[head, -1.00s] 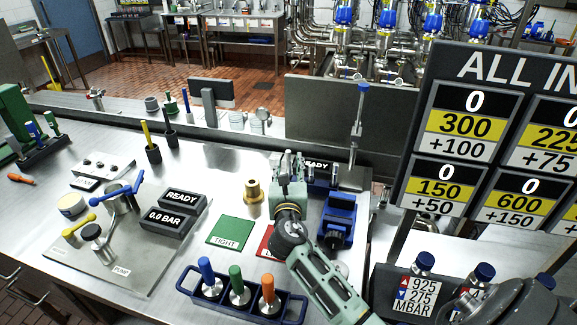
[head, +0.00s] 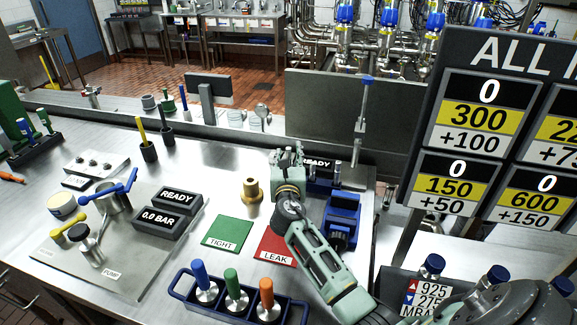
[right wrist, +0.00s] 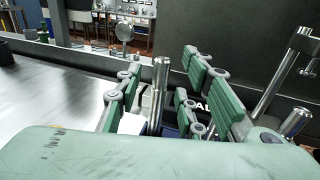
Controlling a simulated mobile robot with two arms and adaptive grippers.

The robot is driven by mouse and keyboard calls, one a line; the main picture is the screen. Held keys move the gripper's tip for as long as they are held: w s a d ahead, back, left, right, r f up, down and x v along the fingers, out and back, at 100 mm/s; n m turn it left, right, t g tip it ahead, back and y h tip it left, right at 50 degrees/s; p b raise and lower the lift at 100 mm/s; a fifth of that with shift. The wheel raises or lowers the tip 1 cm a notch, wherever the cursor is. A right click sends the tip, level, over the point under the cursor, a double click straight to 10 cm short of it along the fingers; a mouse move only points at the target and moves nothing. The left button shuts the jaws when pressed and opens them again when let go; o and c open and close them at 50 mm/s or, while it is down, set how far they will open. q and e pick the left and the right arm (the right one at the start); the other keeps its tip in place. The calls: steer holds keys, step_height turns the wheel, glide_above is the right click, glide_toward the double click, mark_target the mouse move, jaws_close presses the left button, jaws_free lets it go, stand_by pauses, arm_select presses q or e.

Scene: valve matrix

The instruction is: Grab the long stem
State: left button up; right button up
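A bright metal stem (right wrist: 159,95) stands upright in the right wrist view, between the fingers of my right gripper (right wrist: 160,105). The fingers are spread, with visible space on both sides of the stem, so it is not clamped. In the head view my right gripper (head: 288,163) is low over the bench, just behind the brass fitting (head: 252,190) and left of the blue device (head: 342,215). There the gripper mostly hides the stem. I cannot tell from its length whether this is the long stem. My left gripper is not in view.
A tall metal post with a blue top (head: 362,120) rises close behind and to the right. Green TIGHT (head: 227,232) and red LEAK (head: 274,247) pads lie in front, with a blue handle rack (head: 232,312) nearer.

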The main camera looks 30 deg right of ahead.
steer(key=shift+w+d+f, duration=0.1)
steer(key=shift+w+d, duration=0.25)
steer(key=shift+w, duration=0.15)
steer(key=shift+s, duration=0.1)
steer(key=shift+c, duration=0.8)
jaws_close()
